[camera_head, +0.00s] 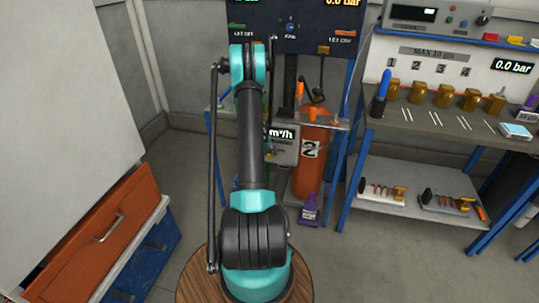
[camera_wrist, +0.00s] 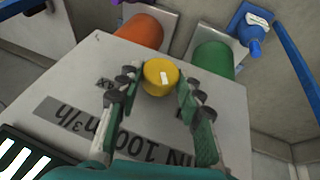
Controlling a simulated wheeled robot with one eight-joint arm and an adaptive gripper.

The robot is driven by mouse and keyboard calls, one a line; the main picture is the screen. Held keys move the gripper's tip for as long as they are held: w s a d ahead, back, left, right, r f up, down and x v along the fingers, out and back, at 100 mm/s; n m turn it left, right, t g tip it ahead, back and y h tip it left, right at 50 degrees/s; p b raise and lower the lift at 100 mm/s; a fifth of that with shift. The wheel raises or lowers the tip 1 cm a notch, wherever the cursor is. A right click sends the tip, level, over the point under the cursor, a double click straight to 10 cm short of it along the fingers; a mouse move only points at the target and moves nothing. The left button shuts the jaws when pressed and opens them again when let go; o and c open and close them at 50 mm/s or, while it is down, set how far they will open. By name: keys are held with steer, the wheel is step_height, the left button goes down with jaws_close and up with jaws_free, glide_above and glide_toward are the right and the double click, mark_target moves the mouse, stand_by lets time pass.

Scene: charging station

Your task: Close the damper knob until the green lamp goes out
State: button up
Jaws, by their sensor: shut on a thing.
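The yellow damper knob (camera_wrist: 161,74) with a white mark on top stands on a pale box panel (camera_wrist: 225,115) in the wrist view. My gripper (camera_wrist: 157,86) has its two fingers on either side of the knob and is shut on it. The panel carries upside-down lettering with "100 m³/h". In the head view my arm hides the knob and gripper; part of the box with "m³/h" (camera_head: 282,146) shows beside it. I cannot pick out a lit green lamp for certain in either view.
In the head view an orange tank marked 2 (camera_head: 314,165) and a purple bottle (camera_head: 309,210) stand near the arm. A bench (camera_head: 435,122) is at right, an orange drawer (camera_head: 120,230) at left.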

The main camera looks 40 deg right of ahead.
steer(key=o, duration=1.2)
steer(key=shift+c, duration=0.2)
steer(key=v, duration=1.2)
